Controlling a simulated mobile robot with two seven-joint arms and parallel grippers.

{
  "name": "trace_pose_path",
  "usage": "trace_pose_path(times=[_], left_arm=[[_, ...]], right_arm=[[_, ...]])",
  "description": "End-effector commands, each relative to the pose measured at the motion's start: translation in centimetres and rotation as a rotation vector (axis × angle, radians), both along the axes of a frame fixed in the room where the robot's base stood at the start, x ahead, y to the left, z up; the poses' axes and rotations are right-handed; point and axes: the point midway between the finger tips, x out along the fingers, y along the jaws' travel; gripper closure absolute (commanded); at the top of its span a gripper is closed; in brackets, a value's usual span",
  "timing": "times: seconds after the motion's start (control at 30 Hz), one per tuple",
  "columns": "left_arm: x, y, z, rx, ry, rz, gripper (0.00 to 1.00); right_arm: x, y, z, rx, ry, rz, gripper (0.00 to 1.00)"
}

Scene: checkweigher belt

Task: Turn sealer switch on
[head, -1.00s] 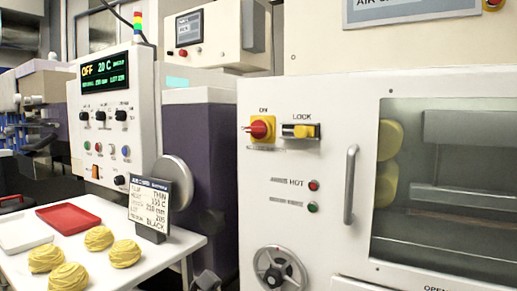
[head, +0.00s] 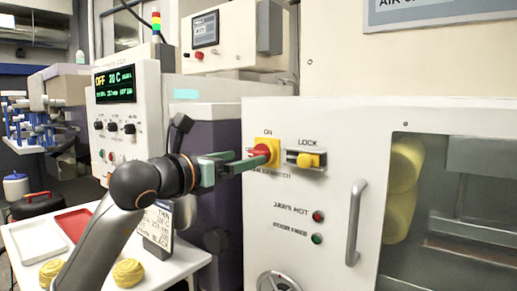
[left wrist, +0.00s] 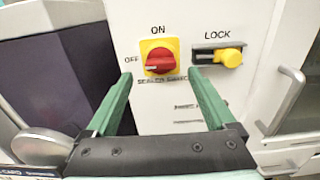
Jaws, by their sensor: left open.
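The sealer switch (head: 263,153) is a red rotary knob on a yellow plate on the white machine front. In the left wrist view the red knob (left wrist: 159,62) has its handle lying roughly sideways, with ON printed above and OFF at its left. My left gripper (head: 240,163) is open, its green fingers pointing at the switch. In the left wrist view the fingertips (left wrist: 160,75) lie to either side of the knob, a little below it in the picture. I cannot tell whether they touch the panel. My right gripper is not in view.
A yellow LOCK latch (head: 308,160) sits just right of the switch. A door handle (head: 356,222) stands out farther right. At left, a display (head: 115,84) reads OFF and 20 C. A white table (head: 186,258) holds trays, yellow bundles and a sign.

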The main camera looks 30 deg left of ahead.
Motion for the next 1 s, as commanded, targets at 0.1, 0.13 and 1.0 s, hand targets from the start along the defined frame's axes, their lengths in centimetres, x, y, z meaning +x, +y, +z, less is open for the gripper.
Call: trace_pose_path(times=[0.1, 0.13, 1.0], left_arm=[[2.4, -0.2, 0.3, -0.003, 0.001, -0.002, 0.11], [3.0, -0.3, 0.2, -0.004, 0.001, -0.002, 0.11], [6.3, -0.6, -0.1, 0.002, 0.001, -0.002, 0.41]], right_arm=[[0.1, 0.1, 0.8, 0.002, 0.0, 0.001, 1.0], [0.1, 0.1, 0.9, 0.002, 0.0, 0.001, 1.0], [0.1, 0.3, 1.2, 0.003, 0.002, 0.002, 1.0]])
